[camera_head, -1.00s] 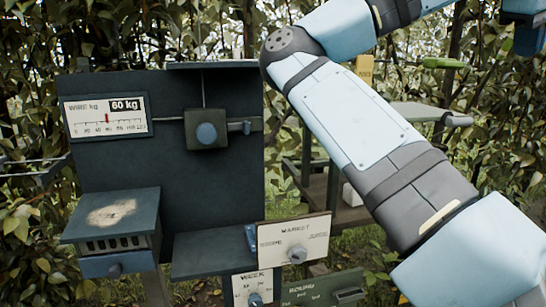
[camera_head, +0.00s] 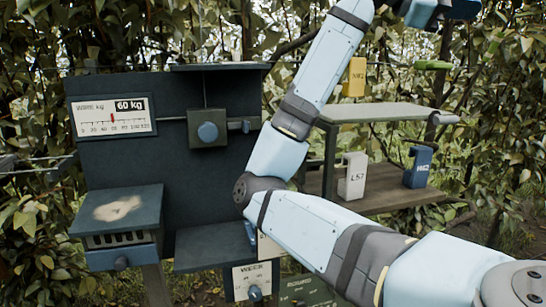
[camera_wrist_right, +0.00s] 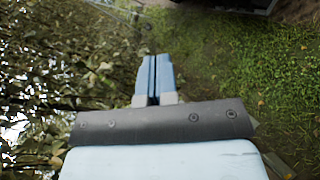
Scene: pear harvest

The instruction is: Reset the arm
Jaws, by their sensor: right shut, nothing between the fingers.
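My right arm (camera_head: 318,225) shows in the head view, pale blue with dark grey joints. It comes in from the lower right, bends at an elbow in front of the dark panel and rises to the top edge. My right gripper (camera_head: 455,9) is dark blue, at the top right of the head view and partly cut off by the frame. In the right wrist view the right gripper (camera_wrist_right: 153,75) shows two blue fingers side by side, shut and empty, above grass and leaves. My left gripper is not in view.
A dark panel (camera_head: 120,170) with a wire gauge (camera_head: 112,115) reading 60 kg stands at left. A shelf stand (camera_head: 400,111) at right holds a yellow tag-like item (camera_head: 354,77), a white one (camera_head: 352,178) and a blue one (camera_head: 418,168). Dense foliage surrounds them.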

